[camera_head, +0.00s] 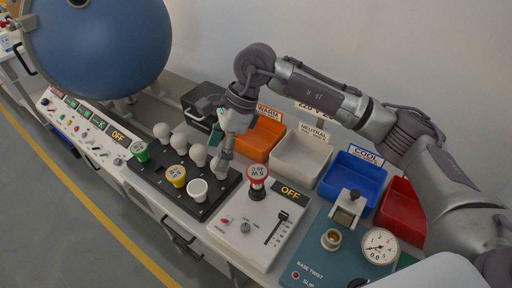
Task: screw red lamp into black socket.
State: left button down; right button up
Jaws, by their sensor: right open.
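The red lamp (257,173), with a white label on its side, stands upright on the white control box (240,226). A dark ring shows at its base; the socket itself is mostly hidden, and I cannot tell how deep the lamp sits. My right gripper (222,172) is open and empty, pointing down over the right end of the black lamp tray, left of the red lamp and apart from it. My left gripper is not in view.
The black tray (160,178) holds several white bulbs plus green, yellow and white-topped lamps. Orange (262,136), white (300,157), blue (352,180) and red (402,212) bins stand behind. A gauge (380,246) and brass socket (331,239) sit on the teal panel at right.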

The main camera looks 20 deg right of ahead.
aim_at(256, 171)
jog(key=w+d+f+h, duration=0.1)
jog(key=d+f+h, duration=0.3)
jog(key=d, duration=0.5)
jog(key=shift+t+h, duration=0.4)
jog(key=shift+h, duration=0.3)
notch_tip(256, 171, down, 11)
jog(key=p, duration=0.3)
jog(key=shift+w+d+r, duration=0.1)
jog(key=shift+w+r, duration=0.05)
jog(key=shift+f, duration=0.75)
jog(key=shift+c, duration=0.3)
